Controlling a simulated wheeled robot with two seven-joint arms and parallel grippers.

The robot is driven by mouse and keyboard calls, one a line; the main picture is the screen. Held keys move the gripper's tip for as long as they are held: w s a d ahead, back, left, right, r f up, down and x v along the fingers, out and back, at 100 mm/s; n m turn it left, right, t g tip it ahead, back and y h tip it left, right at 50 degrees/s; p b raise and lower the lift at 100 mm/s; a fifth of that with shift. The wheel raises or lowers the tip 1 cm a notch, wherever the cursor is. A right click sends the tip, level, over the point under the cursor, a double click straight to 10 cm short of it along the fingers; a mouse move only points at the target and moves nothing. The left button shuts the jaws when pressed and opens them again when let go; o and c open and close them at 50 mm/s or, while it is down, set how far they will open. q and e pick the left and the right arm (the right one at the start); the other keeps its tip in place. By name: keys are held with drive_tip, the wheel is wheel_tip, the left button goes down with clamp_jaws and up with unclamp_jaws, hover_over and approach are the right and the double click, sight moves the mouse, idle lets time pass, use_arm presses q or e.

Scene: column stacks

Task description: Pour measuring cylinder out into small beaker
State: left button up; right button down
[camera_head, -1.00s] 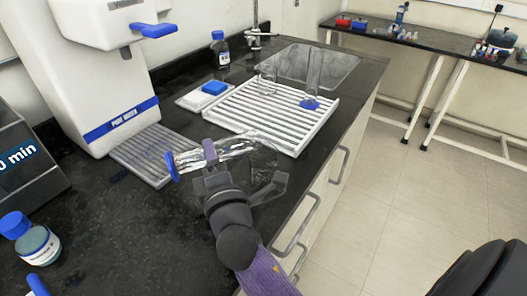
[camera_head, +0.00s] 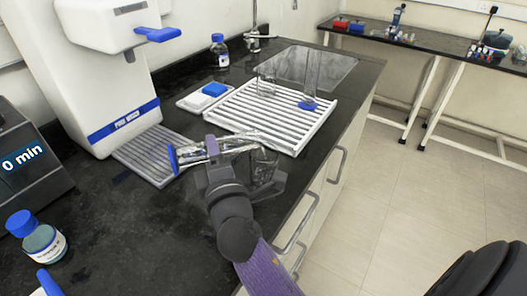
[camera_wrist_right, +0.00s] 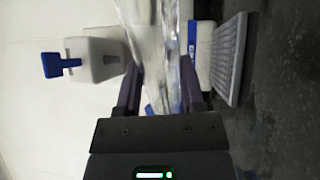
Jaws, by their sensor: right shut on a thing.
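My right gripper (camera_head: 241,180) is shut on a clear measuring cylinder (camera_head: 215,150) with a blue base (camera_head: 173,159). It holds the cylinder lying nearly level above the front part of the counter, base to the left and mouth end to the right. A clear small beaker (camera_head: 264,168) shows beside the gripper under the cylinder's mouth end, partly hidden by the fingers. I cannot make out any liquid stream. In the right wrist view the clear cylinder (camera_wrist_right: 158,50) runs between the two fingers. My left gripper is not in view.
A white drying rack (camera_head: 235,118) holds another glass and a blue-based cylinder (camera_head: 310,104). The sink (camera_head: 320,65) lies behind. A water dispenser (camera_head: 110,100) with a drip tray (camera_head: 145,165) and a blue-capped bottle (camera_head: 40,240) stand left. The counter's front edge is close by.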

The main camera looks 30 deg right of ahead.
drive_tip(key=shift+a+r, duration=0.15)
drive_tip(key=shift+r+m, duration=0.25)
drive_tip(key=shift+m, duration=0.25)
idle(0.3)
drive_tip(key=shift+r+p, duration=0.1)
drive_tip(key=shift+p, duration=0.3)
drive_tip(key=shift+a+r+m, duration=0.1)
drive_tip(key=shift+a+m, duration=0.05)
drive_tip(key=shift+m, duration=0.25)
